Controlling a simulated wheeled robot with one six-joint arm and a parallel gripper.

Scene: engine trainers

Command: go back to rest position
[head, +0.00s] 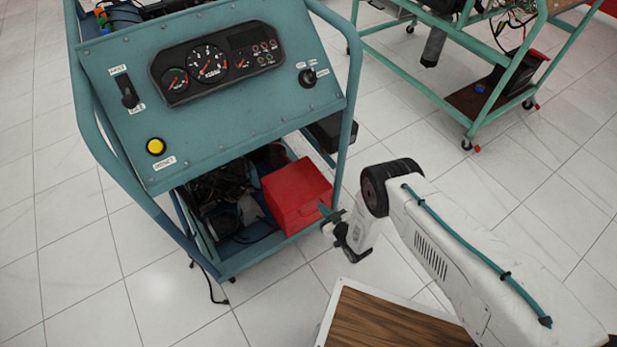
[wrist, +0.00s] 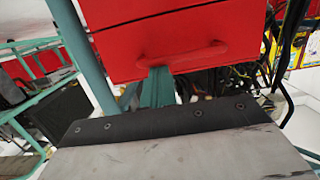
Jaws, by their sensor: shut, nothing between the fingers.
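My gripper (head: 328,218) is in front of the right side of the teal engine trainer (head: 130,150) in the head view. Its fingers are together with nothing between them. The fingertips are close to a red box (head: 297,196) on the trainer's lower shelf. In the wrist view the teal fingers (wrist: 158,88) point at the box (wrist: 175,30), just below its red handle. I cannot tell whether they touch it. My white arm reaches in from the lower right of the head view.
The trainer's sloped panel has gauges (head: 209,62), a yellow button (head: 156,146) and switches. A second teal frame on casters (head: 466,143) stands at the upper right. A wood-topped surface (head: 385,322) lies below my arm. Tiled floor is open at left and right.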

